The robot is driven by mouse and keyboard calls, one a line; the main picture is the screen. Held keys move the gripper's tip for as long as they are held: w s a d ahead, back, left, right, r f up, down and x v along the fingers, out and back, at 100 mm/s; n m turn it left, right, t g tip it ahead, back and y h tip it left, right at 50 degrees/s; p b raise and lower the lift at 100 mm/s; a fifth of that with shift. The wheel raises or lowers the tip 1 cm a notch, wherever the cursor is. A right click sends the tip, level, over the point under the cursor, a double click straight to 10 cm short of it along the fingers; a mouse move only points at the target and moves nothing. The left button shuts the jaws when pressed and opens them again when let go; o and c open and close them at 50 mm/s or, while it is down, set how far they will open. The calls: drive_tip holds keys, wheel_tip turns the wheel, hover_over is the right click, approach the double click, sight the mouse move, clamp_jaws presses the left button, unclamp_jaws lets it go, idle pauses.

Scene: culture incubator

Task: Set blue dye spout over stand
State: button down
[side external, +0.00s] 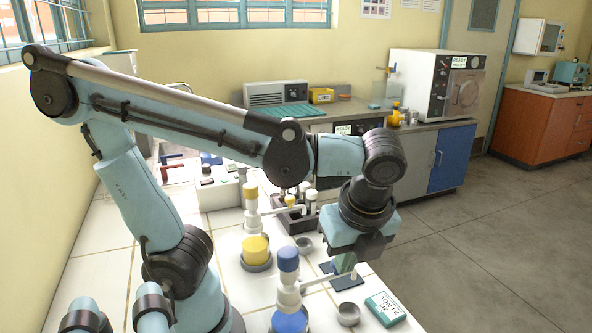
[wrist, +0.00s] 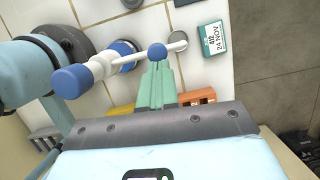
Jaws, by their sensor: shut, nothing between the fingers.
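The blue dye dispenser (side external: 288,262) stands at the front of the tiled bench, with a blue cap and a blue lower body. Its thin white spout (side external: 325,278) points right. The spout also shows in the wrist view (wrist: 130,53), with a small blue ball (wrist: 157,52) along it. A small round grey stand (side external: 348,314) sits on the bench. The spout's tip appears above it, and in the wrist view the tip overlaps the stand (wrist: 180,39). My gripper (side external: 346,266) is shut and empty, its green fingers (wrist: 157,72) close beside the spout; contact is unclear.
A teal labelled box (side external: 385,309) lies right of the stand, near the bench edge. A yellow dispenser (side external: 256,248) with its own grey cup (side external: 304,244) stands behind. A dark rack of vials (side external: 293,217) is farther back. Open floor lies right.

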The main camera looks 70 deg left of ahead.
drive_tip(key=shift+w+a+n, duration=0.15)
drive_tip(key=shift+a+n, duration=0.45)
drive_tip(key=shift+n, duration=0.3)
drive_tip(key=shift+a+n+g, duration=0.5)
drive_tip(key=shift+a+n, duration=0.4)
drive_tip(key=shift+n, duration=0.2)
drive_tip(key=shift+s+a+n+g+h, duration=0.15)
drive_tip(key=shift+s+a+n+g, duration=0.15)
drive_tip(key=shift+a+n, duration=0.65)
drive_tip(key=shift+s+a+n+g+h, duration=0.25)
drive_tip(key=shift+s+a+n, duration=0.15)
drive_tip(key=shift+a+n, duration=0.55)
drive_tip(key=shift+s+a+n+g+h, duration=0.1)
drive_tip(key=shift+s+a+n+g, duration=0.2)
drive_tip(key=shift+a+n, duration=0.6)
drive_tip(key=shift+s+a, duration=0.2)
drive_tip(key=shift+s, duration=0.2)
drive_tip(key=shift+w, duration=0.1)
drive_tip(key=w+d+r, duration=0.4)
drive_tip(key=w+r, duration=0.1)
drive_tip(key=r, duration=0.5)
drive_tip(key=shift+d+r, duration=0.2)
